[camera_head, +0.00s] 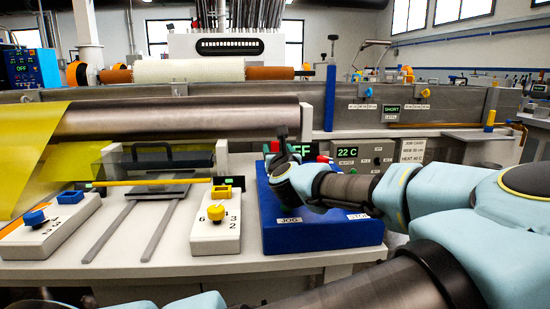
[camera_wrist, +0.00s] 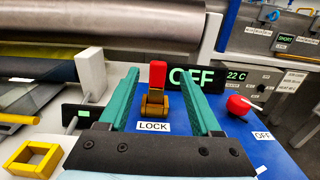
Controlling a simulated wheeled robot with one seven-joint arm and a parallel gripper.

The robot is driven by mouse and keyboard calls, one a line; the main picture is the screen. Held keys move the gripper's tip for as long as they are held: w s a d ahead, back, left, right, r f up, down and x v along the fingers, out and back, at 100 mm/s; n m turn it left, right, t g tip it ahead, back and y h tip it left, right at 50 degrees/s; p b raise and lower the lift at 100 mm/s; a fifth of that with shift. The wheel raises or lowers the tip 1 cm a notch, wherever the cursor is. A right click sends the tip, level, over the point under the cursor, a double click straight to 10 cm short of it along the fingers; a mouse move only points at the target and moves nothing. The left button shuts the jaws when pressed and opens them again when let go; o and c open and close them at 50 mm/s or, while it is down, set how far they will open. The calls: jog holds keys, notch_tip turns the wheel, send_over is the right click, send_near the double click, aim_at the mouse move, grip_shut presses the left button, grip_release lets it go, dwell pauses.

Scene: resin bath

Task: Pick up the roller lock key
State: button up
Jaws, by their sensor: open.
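The roller lock key has a red upright grip (camera_wrist: 158,74) and stands in a brass-coloured holder (camera_wrist: 154,104) above the LOCK label in the wrist view. My gripper (camera_wrist: 158,82) is open, its two teal fingers to the left and right of the key, with a visible gap on each side. Nothing is held. In the head view my wrist hangs over the blue control panel (camera_head: 320,232) and hides most of the lock area, so I cannot clearly make out the key there.
A red knob (camera_wrist: 242,105) sits right of the key on the panel, by an OFF label. A green OFF display (camera_wrist: 192,78) stands behind. A metal roller (camera_head: 175,117) runs along the back left. A white block with a yellow knob (camera_head: 214,222) lies left of the panel.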

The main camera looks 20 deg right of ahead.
aim_at(275, 146)
jog(key=x, duration=0.4)
jog(key=shift+w, duration=0.3)
grip_shut()
dwell(0.3)
